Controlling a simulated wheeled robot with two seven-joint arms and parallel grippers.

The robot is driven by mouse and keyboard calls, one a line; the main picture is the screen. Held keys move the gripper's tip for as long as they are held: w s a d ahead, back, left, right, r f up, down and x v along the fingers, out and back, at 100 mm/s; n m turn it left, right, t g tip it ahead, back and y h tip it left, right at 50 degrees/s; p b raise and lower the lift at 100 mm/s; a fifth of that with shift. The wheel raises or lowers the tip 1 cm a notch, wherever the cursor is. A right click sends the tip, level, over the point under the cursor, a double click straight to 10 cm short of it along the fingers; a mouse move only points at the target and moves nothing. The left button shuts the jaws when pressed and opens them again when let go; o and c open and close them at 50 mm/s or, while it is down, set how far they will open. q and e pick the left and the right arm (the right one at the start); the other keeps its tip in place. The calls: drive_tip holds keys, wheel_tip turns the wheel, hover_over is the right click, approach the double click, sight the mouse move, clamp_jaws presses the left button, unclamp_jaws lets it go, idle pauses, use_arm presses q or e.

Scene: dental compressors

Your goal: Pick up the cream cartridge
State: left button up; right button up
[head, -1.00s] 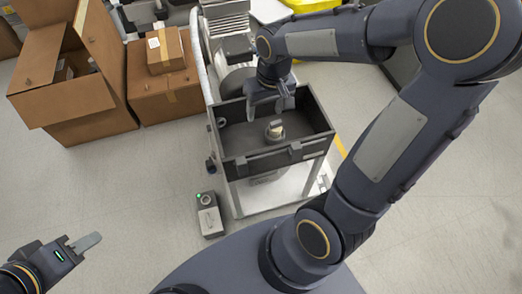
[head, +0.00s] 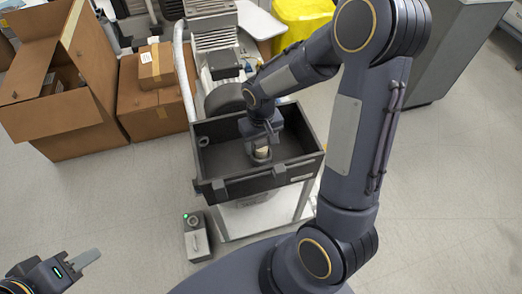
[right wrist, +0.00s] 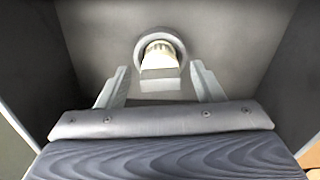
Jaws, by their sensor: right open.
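The cream cartridge (head: 262,152) sits in a dark round holder inside the black bin (head: 240,185). In the right wrist view the cartridge (right wrist: 159,60) has a ribbed cream body and a pale block at its near end, with a grey ring around it. My right gripper (head: 262,147) is down inside the bin at the cartridge. In the right wrist view its two fingers (right wrist: 160,88) are apart, one on each side of the cartridge's near end, not visibly touching it. My left gripper (head: 85,260) is at the lower left, far from the bin; its jaw gap does not show clearly.
The bin's walls rise around my right gripper. A compressor (head: 215,50) stands behind the bin. Cardboard boxes (head: 160,100) are at the left, and a yellow bin (head: 303,18) is at the back. A small grey device (head: 196,238) with a green light lies on the floor in front.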

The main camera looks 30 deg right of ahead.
drive_tip(key=c, duration=1.1)
